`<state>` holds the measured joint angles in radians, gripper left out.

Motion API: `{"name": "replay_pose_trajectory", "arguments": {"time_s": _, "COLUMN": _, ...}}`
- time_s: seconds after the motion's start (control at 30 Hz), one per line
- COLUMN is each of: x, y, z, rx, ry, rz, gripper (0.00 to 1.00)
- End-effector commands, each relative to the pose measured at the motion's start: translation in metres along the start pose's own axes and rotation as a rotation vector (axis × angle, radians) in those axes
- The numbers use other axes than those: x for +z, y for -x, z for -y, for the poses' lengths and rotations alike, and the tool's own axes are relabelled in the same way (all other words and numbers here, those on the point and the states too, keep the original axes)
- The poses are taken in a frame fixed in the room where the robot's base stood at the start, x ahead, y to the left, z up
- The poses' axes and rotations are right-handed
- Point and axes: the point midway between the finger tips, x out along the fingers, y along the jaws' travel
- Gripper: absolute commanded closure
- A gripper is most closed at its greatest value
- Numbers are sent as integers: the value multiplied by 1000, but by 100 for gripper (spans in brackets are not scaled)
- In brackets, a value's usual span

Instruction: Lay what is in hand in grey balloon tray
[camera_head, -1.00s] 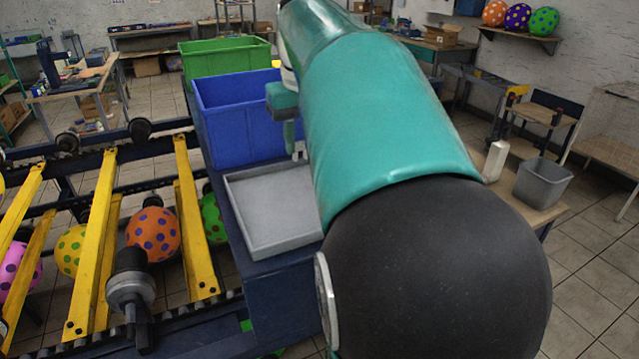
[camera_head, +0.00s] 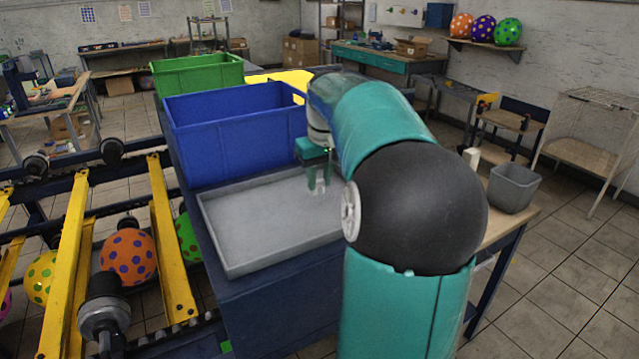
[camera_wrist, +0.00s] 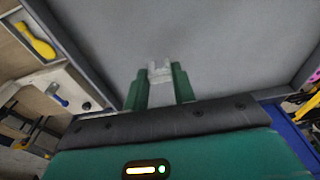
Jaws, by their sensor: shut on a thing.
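The grey balloon tray (camera_head: 240,260) lies flat on a dark blue stand, and its visible floor is bare. My gripper (camera_head: 318,188) is over the right part of the tray, pointing down. In the wrist view my gripper (camera_wrist: 159,85) shows its two green fingers shut on a small pale grey piece (camera_wrist: 160,70), with the tray floor (camera_wrist: 210,40) behind it. The piece is small and blurred, so its exact kind cannot be told. It seems held above the tray floor; the gap is hard to judge.
A tall blue bin (camera_head: 235,130) stands right behind the tray, with a green bin (camera_head: 197,75) beyond. The yellow-railed rack with dotted balloons (camera_head: 128,257) is at the left. A grey bucket (camera_head: 513,187) stands on the wooden table at the right.

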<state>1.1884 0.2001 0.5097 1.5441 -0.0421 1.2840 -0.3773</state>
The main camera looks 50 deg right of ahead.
Motion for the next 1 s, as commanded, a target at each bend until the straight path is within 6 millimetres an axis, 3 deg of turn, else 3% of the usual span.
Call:
{"name": "replay_pose_trajectory", "arguments": {"time_s": 0.1, "x": 3, "y": -14, "z": 0, "rx": 0, "ry": 0, "rz": 0, "gripper": 92}}
{"name": "replay_pose_trajectory", "arguments": {"time_s": 0.47, "x": 3, "y": -19, "z": 1, "rx": 0, "ry": 0, "rz": 0, "gripper": 92}}
{"name": "replay_pose_trajectory", "arguments": {"time_s": 0.5, "x": 3, "y": -18, "z": 0, "rx": 0, "ry": 0, "rz": 0, "gripper": 68}}
{"name": "replay_pose_trajectory", "arguments": {"time_s": 0.6, "x": 3, "y": -18, "z": 0, "rx": 0, "ry": 0, "rz": 0, "gripper": 52}}
{"name": "replay_pose_trajectory", "arguments": {"time_s": 1.0, "x": 2, "y": -9, "z": 0, "rx": 2, "ry": 1, "rz": -4, "gripper": 52}}
